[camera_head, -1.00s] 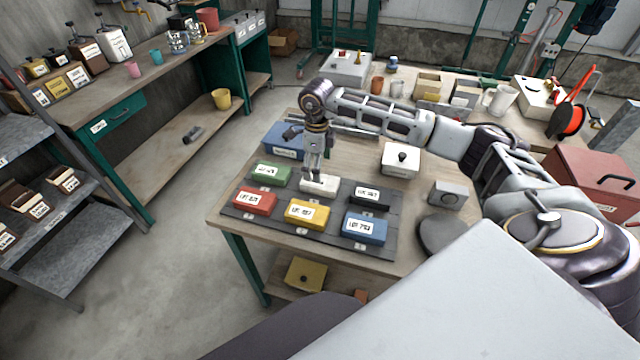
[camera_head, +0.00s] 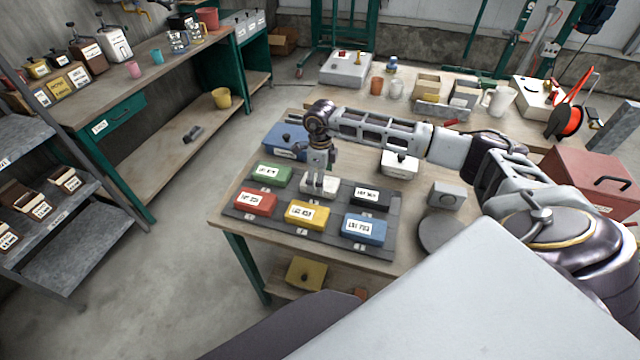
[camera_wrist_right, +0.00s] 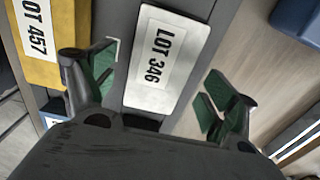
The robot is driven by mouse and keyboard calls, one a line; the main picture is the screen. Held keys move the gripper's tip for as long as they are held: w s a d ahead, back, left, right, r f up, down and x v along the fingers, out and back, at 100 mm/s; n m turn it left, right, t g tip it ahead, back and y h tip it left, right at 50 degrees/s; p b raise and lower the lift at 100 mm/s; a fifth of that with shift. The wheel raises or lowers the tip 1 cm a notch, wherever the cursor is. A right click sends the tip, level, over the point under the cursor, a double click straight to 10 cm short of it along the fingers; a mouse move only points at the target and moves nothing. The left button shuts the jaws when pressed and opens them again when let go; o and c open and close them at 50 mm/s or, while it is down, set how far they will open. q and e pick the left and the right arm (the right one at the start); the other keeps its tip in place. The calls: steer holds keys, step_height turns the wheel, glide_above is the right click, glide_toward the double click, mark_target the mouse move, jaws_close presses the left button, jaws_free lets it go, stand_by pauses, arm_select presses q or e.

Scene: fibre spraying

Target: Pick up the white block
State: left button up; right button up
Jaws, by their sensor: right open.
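The white block (camera_head: 311,187) sits in the middle of the back row on the dark grey tray (camera_head: 240,210). Its label reads LOT 346 in the right wrist view (camera_wrist_right: 148,85). My right gripper (camera_head: 318,185) points down over the block, with its fingertips close to it in the head view. In the right wrist view the right gripper (camera_wrist_right: 155,88) is open, one finger on each side of the block, with gaps between fingers and block. I cannot tell whether the fingertips reach below the block's top. My left gripper is not in view.
A green block (camera_head: 271,174) and a black block (camera_head: 371,196) flank the white one. Red (camera_head: 256,202), yellow (camera_head: 307,214) and blue (camera_head: 364,229) blocks fill the front row. A blue box (camera_head: 285,140) stands behind, and a white lidded box (camera_head: 400,163) at the back right.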

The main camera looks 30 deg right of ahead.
steer(key=shift+f, duration=0.95)
steer(key=shift+r, duration=0.1)
steer(key=c, duration=1.5)
steer(key=shift+r, duration=0.15)
steer(key=shift+r+b, duration=0.75)
steer(key=shift+r, duration=4.1)
